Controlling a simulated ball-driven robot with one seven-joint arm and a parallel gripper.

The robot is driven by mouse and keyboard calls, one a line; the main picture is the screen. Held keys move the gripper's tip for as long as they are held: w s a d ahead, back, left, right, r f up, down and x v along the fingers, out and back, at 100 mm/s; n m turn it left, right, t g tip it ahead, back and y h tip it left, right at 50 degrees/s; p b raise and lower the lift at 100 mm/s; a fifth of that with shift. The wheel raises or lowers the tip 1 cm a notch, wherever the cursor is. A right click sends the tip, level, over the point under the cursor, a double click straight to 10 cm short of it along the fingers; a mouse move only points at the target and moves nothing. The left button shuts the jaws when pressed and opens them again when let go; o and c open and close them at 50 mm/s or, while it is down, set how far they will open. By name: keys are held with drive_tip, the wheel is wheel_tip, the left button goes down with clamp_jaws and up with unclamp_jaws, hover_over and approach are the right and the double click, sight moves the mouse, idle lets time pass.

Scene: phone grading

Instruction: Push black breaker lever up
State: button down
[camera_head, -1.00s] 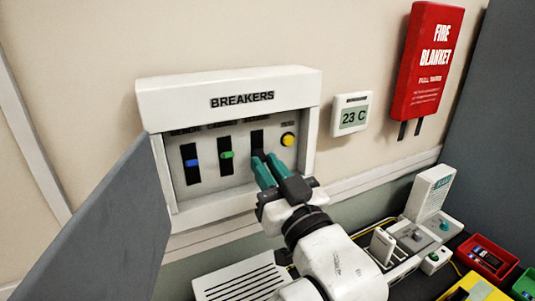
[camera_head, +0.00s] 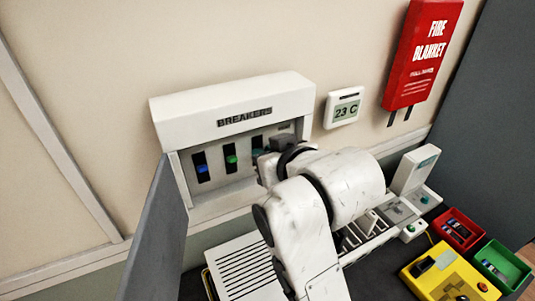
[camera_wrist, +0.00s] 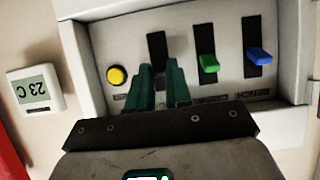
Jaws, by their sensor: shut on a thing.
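The black breaker lever shows only as a dark shape between my fingers in the wrist view (camera_wrist: 160,78), in front of its black slot (camera_wrist: 157,45). My gripper (camera_wrist: 161,70) has its teal fingers shut on that lever, one on each side. In the head view my arm covers the lever and most of my gripper (camera_head: 263,151). The lever's exact height in its slot is hard to tell. The white breaker panel (camera_head: 178,112) is mounted on the wall. The wrist view is upside down.
A green lever (camera_wrist: 207,62) and a blue lever (camera_wrist: 260,56) are beside the black one. A yellow button (camera_wrist: 116,75) is on its other side. A grey panel door (camera_head: 150,235) stands open at left.

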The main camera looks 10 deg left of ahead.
drive_tip(key=shift+w+a+r+g+h, duration=0.15)
drive_tip(key=shift+r+g+h, duration=0.25)
drive_tip(key=shift+g, duration=0.2)
drive_tip(key=c, duration=1)
unclamp_jaws()
drive_tip(key=shift+f, duration=0.1)
drive_tip(key=shift+c, duration=0.2)
drive_tip(key=b+v, duration=0.1)
drive_tip(key=v, duration=0.9)
drive_tip(key=shift+r+b, duration=0.3)
drive_tip(key=shift+b, duration=0.1)
